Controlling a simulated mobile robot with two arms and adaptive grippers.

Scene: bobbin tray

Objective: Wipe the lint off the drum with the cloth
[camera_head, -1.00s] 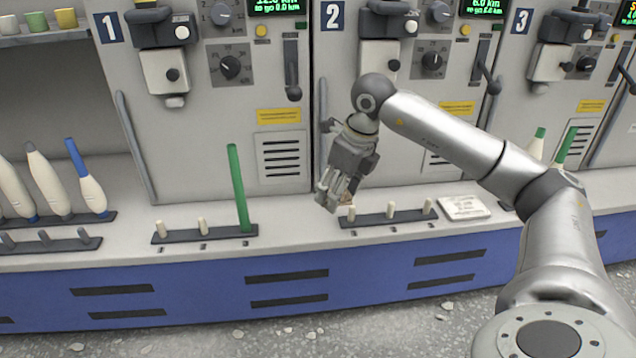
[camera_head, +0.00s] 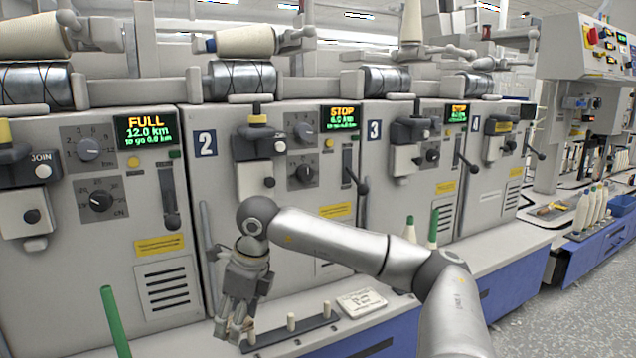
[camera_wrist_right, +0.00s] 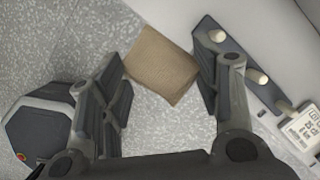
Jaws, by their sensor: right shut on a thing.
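In the head view my right gripper (camera_head: 236,325) hangs over the ledge in front of unit 2, beside its peg strip. The right wrist view shows a tan cloth (camera_wrist_right: 162,65) between the fingertips of my right gripper (camera_wrist_right: 165,62), which is shut on it. Shiny metal drums with dark curved grooves lie along the tops of the units: the unit 1 drum (camera_head: 36,84), the unit 2 drum (camera_head: 240,80) and the unit 3 drum (camera_head: 386,80). They are well above the gripper. I cannot make out lint on any drum. My left gripper is out of view.
Cones (camera_head: 246,41) sit above the drums. Unit 1's display (camera_head: 146,131) reads FULL; unit 2's display (camera_head: 341,118) reads STOP. A peg strip (camera_head: 292,334) and a white card (camera_head: 361,301) occupy the ledge. A green tube (camera_head: 115,320) stands at left.

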